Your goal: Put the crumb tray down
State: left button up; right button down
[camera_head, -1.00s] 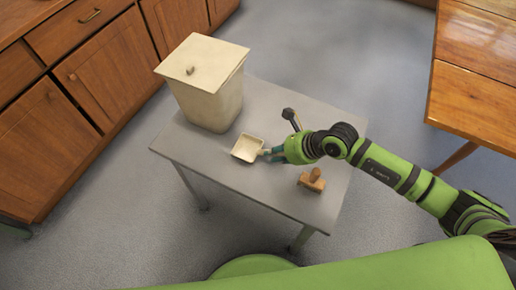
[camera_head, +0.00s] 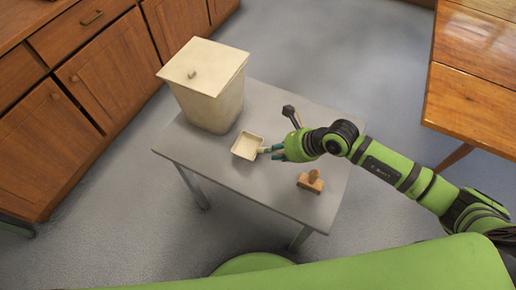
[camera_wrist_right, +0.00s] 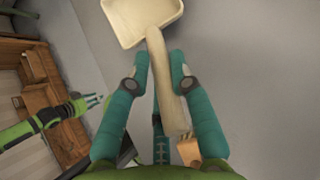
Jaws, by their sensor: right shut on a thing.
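The crumb tray (camera_head: 247,145) is a small cream scoop with a shallow square pan and a straight handle. It is at the middle of the grey table, and I cannot tell whether its pan touches the top. My right gripper (camera_head: 272,151) is at its handle, fingers shut around it. In the right wrist view, the handle of the crumb tray (camera_wrist_right: 160,65) runs between the teal fingers of the right gripper (camera_wrist_right: 158,75), with the pan ahead. My left gripper (camera_wrist_right: 93,101) shows small at the left of the wrist view; its fingers are too small to judge.
The grey table (camera_head: 215,172) also bears a lidded cream bin (camera_head: 210,95) at the back left and a wooden block with a knob (camera_head: 311,182) at the front right. Bare tabletop lies in front of the tray. Wooden cabinets (camera_head: 105,75) stand left, a wooden table (camera_head: 475,90) right.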

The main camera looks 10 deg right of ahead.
jog(key=shift+r+p, duration=1.15)
jog(key=shift+r, duration=0.45)
